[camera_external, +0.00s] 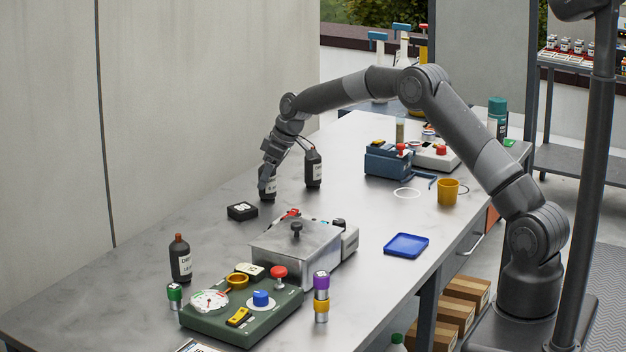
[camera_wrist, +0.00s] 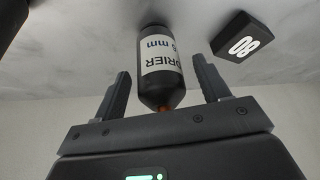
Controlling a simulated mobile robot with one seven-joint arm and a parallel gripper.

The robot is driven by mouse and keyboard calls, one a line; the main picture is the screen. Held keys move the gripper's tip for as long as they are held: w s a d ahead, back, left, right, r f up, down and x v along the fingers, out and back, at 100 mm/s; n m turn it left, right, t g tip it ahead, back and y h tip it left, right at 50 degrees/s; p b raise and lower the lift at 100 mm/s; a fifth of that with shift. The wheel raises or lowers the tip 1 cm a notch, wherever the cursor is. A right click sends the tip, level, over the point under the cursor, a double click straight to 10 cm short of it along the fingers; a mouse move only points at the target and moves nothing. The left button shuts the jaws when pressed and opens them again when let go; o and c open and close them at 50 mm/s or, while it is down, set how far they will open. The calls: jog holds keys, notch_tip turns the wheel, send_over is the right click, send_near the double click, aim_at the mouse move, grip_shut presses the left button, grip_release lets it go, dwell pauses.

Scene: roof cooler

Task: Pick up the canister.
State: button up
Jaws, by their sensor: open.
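A dark canister with a white label reading "DRIER" (camera_wrist: 161,65) stands on the table in the wrist view, its narrow end towards my gripper (camera_wrist: 163,92). The fingers are open, one on each side of its narrow end, with gaps showing. In the external view my gripper (camera_external: 268,172) points down over this canister (camera_external: 271,188), which it partly hides. I cannot tell how deep the fingers reach along it.
A similar dark bottle (camera_external: 313,170) stands close on the right. A black numbered block (camera_external: 242,211) lies nearby. Bare table lies to the left.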

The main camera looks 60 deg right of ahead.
jog(key=shift+w+f, duration=0.2)
jog(key=shift+f, duration=0.25)
jog(key=c, duration=1.2)
